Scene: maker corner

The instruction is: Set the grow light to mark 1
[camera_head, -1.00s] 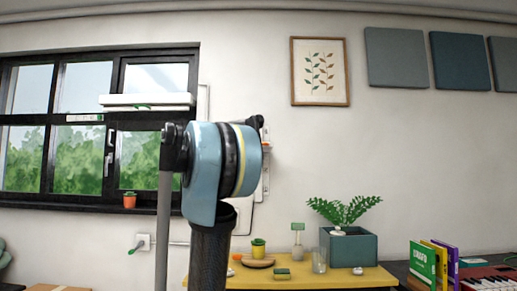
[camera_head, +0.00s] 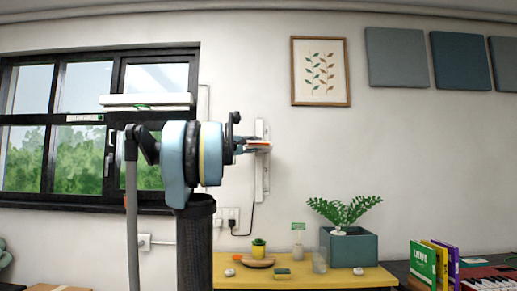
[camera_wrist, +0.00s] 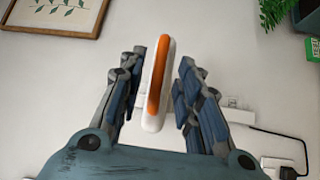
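A white vertical rail (camera_head: 262,180) is fixed to the wall right of the window, with a black cable running down from it. A handle with an orange face and white body (camera_wrist: 157,83) shows in the wrist view; it appears to sit on this rail. My gripper (camera_wrist: 162,62) is open, with one finger on each side of the handle and narrow gaps visible. I cannot read any marks or be sure which part is the grow light.
A white bar (camera_head: 146,101) crosses the window. Wall sockets (camera_head: 228,216) are below the gripper.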

